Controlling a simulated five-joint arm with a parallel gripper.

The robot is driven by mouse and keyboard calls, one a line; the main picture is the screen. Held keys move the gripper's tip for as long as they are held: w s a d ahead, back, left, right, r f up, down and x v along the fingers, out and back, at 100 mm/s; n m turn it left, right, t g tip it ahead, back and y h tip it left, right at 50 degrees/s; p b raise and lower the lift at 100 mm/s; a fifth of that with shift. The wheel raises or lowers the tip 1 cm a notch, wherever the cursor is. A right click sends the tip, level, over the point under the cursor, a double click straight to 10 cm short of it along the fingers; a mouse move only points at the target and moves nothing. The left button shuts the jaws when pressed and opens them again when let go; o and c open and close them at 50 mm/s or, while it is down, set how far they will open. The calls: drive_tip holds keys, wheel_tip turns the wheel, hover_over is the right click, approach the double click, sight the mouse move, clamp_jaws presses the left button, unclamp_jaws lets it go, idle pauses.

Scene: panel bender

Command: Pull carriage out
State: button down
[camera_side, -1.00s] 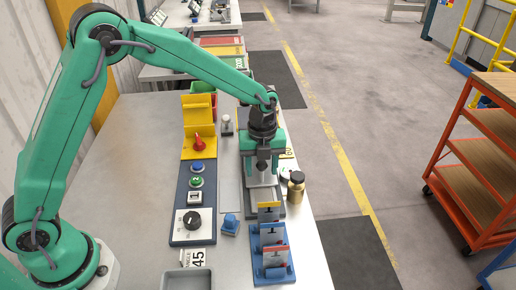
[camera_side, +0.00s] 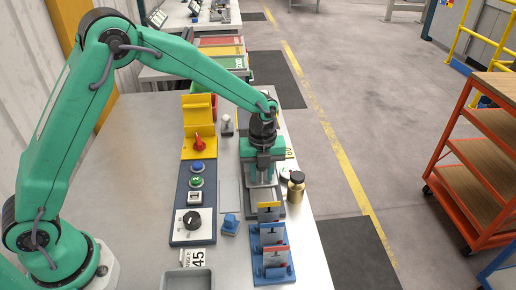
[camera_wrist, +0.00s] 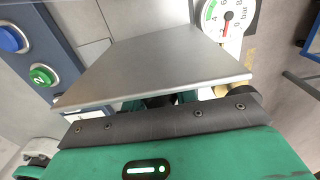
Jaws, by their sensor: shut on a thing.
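My gripper (camera_side: 263,176) points down at the grey bender unit on the right of the bench. It is shut on the carriage, with the grip itself largely hidden by my own gripper. The carriage's pale grey surface (camera_side: 264,195) shows just in front of my gripper in the side view. In the wrist view a flat grey metal plate (camera_wrist: 160,65) lies just beyond my gripper and covers the fingertips.
The control panel (camera_side: 180,215) with blue and green buttons and a black knob stands to the left. A brass weight (camera_side: 296,186) is close on the right. A blue rack (camera_side: 270,268) with upright cards stands in front. A pressure gauge (camera_wrist: 228,17) shows in the wrist view.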

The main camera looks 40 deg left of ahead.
drive_tip(key=s+d, duration=0.5)
drive_tip(key=shift+s+d, duration=0.1)
drive_tip(key=c, duration=1.2)
unclamp_jaws()
drive_tip(key=shift+o, duration=0.4)
drive_tip(key=shift+r, duration=0.15)
drive_tip(key=shift+r, duration=0.25)
wheel_tip(320, 180, up, 7)
